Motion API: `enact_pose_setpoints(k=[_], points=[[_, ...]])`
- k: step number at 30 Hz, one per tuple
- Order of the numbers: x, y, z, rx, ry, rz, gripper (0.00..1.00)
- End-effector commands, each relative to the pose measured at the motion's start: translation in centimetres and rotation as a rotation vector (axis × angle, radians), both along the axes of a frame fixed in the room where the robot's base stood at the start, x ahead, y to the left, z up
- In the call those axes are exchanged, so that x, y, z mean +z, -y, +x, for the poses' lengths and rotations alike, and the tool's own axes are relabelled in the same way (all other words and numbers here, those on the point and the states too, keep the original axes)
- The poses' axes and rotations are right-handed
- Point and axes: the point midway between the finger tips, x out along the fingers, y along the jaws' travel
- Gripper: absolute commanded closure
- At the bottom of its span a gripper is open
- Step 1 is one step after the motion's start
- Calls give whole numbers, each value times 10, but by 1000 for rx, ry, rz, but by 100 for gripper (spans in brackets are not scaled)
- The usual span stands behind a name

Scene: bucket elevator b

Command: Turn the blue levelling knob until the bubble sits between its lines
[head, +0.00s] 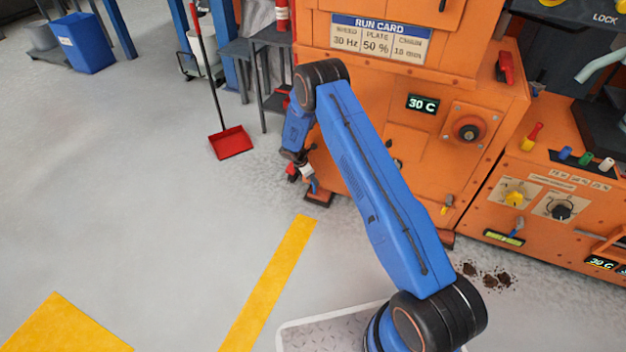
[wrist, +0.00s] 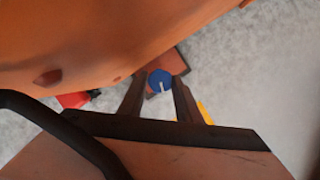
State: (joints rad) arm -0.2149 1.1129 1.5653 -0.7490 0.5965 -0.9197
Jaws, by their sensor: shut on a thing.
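The blue levelling knob (wrist: 159,78), with a white mark on it, sits above a reddish foot plate (wrist: 177,64) in the wrist view. My gripper (wrist: 160,84) has a dark finger on each side of the knob and is shut on it. In the head view my gripper (head: 304,174) is low at the orange machine's front left corner, by its foot (head: 319,198). A small yellow-green vial (head: 503,238) shows low on the right-hand orange cabinet. It looks like a level, but its bubble and lines are too small to read.
The orange machine's body (wrist: 100,35) is close above my gripper in the wrist view. A red dustpan (head: 231,142) and a dark metal table (head: 272,50) are to the left. Dark debris (head: 485,274) lies on the floor at right.

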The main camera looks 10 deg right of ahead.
Motion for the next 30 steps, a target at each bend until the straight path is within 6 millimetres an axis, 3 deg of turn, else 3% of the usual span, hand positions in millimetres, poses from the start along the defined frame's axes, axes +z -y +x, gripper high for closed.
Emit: enact_pose_setpoints(k=[4,5,6,7,20,30], points=[[0,1,-1,0,-1,-1,92],[0,1,-1,0,-1,-1,62],[0,1,0,1,-1,-1,53],[0,1,0,1,-1,-1,51],[9,-4,0,0,1,0,51],[67,-27,-5,1,3,0,51]])
